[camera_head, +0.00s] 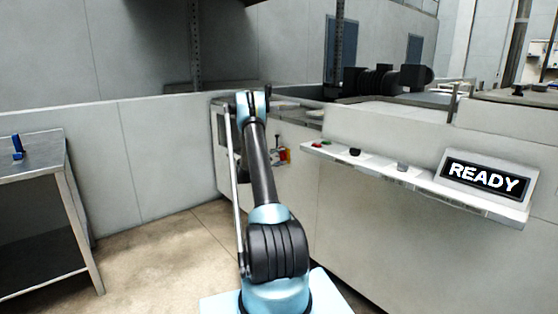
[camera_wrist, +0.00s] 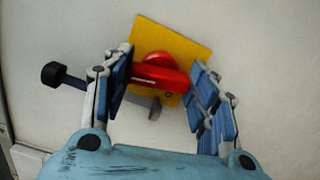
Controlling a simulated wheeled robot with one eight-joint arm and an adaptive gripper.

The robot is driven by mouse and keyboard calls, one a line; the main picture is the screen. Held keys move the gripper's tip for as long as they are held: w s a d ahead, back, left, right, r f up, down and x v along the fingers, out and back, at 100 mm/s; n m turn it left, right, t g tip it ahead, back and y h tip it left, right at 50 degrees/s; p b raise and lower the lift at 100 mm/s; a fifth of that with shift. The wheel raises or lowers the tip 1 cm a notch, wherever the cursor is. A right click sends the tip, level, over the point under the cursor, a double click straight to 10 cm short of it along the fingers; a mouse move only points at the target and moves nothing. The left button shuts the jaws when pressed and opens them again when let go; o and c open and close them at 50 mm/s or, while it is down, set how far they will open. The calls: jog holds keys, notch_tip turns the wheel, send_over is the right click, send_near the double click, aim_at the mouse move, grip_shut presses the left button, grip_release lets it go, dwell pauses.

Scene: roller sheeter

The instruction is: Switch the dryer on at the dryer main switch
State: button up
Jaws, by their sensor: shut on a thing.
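The dryer main switch is a red rotary handle (camera_wrist: 160,76) on a yellow plate (camera_wrist: 150,32) fixed to a pale panel. My gripper (camera_wrist: 161,70) has its blue-padded fingers on both sides of the red handle and is shut on it. In the wrist view the handle lies nearly level, and the plate looks tilted. My gripper is not clearly visible there, and any switch markings cannot be read.
A black ball-ended lever (camera_wrist: 54,75) and a grey bracket (camera_wrist: 142,101) sit close beside the switch. A control ledge (camera_head: 400,175) with buttons and a READY display (camera_head: 484,178) juts out at the right. A metal table (camera_head: 40,170) stands left, with open floor between.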

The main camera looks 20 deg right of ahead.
jog(key=shift+s+f+m, duration=0.1)
jog(key=shift+s+m, duration=0.1)
jog(key=shift+m, duration=1)
jog(key=o, duration=1.1)
jog(key=shift+w+f, duration=0.1)
jog(key=shift+c, duration=0.2)
jog(key=shift+a, duration=0.5)
jog(key=v, duration=1.1)
